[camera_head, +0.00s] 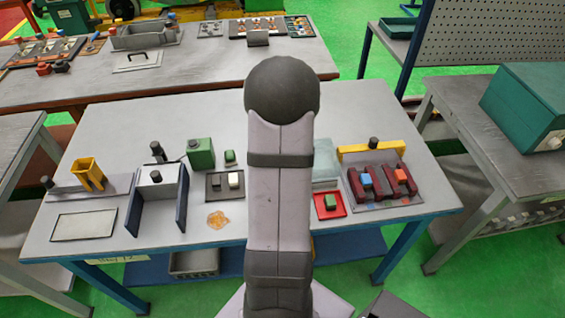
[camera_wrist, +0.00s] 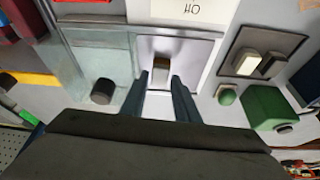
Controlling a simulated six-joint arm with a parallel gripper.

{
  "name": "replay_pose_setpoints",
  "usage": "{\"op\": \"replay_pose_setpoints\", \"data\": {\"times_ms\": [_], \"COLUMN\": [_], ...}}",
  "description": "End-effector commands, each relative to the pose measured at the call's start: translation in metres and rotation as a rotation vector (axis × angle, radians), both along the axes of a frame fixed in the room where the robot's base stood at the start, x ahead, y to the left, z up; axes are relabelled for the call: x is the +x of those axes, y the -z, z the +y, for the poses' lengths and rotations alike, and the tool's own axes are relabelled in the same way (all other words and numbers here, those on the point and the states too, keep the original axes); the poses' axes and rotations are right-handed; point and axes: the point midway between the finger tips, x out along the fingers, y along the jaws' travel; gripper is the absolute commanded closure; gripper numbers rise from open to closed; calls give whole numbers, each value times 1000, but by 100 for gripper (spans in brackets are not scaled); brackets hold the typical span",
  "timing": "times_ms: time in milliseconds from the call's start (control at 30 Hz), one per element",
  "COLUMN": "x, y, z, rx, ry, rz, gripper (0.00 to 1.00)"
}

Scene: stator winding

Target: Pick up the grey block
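My gripper (camera_wrist: 161,84) is open in the wrist view, its two blue-grey fingers apart and pointing at a pale plate. A small block with a brownish top and pale grey side (camera_wrist: 160,74) stands on the plate between the fingertips; contact is not visible. A dark grey block (camera_wrist: 270,65) lies beside a white block (camera_wrist: 246,63) on a dark tray, right of the fingers. In the head view the dark grey block (camera_head: 216,183) and white block (camera_head: 236,180) are left of my arm. My arm hides the gripper there. I cannot tell which block is the task's.
A green box (camera_wrist: 268,107) and green knob (camera_wrist: 228,95) stand right of the fingers, a black knob (camera_wrist: 103,92) left. In the head view, a press-like fixture (camera_head: 157,190) stands left and a red-block fixture (camera_head: 385,182) right. The table's (camera_head: 110,115) back left is clear.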

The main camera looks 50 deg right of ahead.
Motion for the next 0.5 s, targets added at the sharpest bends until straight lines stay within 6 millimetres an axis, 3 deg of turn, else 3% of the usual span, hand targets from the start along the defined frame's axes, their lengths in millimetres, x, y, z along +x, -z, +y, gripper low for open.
{"op": "replay_pose_setpoints", "data": {"times_ms": [233, 500], "x": [6, 7], "y": [20, 24], "z": [-6, -8], "rx": [1, -2], "ry": [-1, -1], "rz": [2, 0], "gripper": [72, 72]}}
